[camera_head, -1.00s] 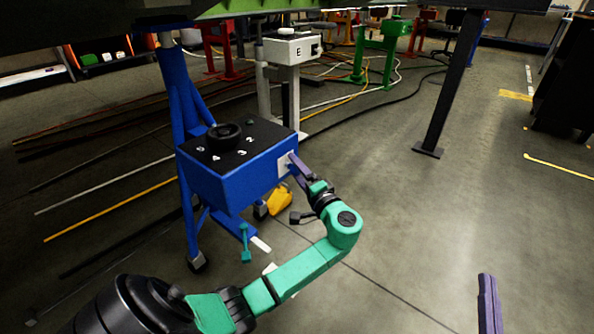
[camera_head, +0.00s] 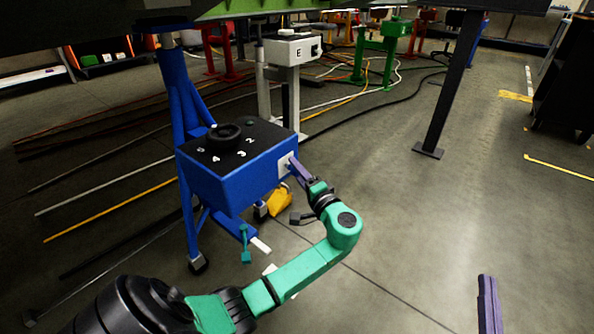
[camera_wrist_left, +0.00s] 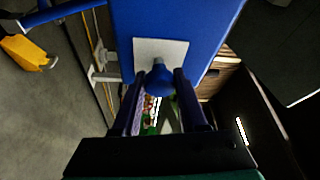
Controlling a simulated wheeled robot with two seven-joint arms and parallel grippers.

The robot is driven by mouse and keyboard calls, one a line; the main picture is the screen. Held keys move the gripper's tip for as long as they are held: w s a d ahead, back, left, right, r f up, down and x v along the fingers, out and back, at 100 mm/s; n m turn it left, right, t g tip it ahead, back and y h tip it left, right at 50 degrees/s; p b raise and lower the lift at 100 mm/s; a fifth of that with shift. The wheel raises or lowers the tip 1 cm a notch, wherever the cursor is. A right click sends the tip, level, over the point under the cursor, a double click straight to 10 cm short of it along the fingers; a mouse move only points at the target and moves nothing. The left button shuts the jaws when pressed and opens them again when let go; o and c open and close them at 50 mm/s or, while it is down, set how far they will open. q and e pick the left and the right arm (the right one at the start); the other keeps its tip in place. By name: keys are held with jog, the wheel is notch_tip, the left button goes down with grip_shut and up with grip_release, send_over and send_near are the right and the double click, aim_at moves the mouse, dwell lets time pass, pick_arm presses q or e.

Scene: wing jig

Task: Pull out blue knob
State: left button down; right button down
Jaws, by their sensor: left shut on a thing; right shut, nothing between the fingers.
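The blue box (camera_head: 236,180) with a black top stands on a blue stand. A white plate (camera_head: 284,164) is on its right side. In the left wrist view, the blue knob (camera_wrist_left: 157,79) sticks out from the white plate (camera_wrist_left: 172,48) on a short grey stem. My left gripper (camera_head: 296,166) reaches the plate from the right; in the wrist view its purple fingers (camera_wrist_left: 157,92) are shut on the blue knob, one on each side. In the head view the fingers hide the knob. My right gripper (camera_head: 488,302) shows only in part at the bottom right edge, away from the box.
A black dial (camera_head: 224,134) with numbers is on the box top. A yellow object (camera_head: 280,203) lies on the floor below the box. A grey box marked E (camera_head: 292,48) stands behind. A dark post (camera_head: 450,90) stands to the right, with open floor around it.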

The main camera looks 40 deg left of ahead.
dwell(0.8)
pick_arm(q)
jog(key=d, duration=0.3)
jog(key=shift+d+f, duration=0.1)
jog(key=shift+d, duration=0.05)
jog(key=shift+c, duration=2.2)
grip_release()
jog(key=shift+d, duration=0.1)
pick_arm(e)
jog(key=shift+d+r, duration=0.1)
jog(key=shift+r, duration=0.25)
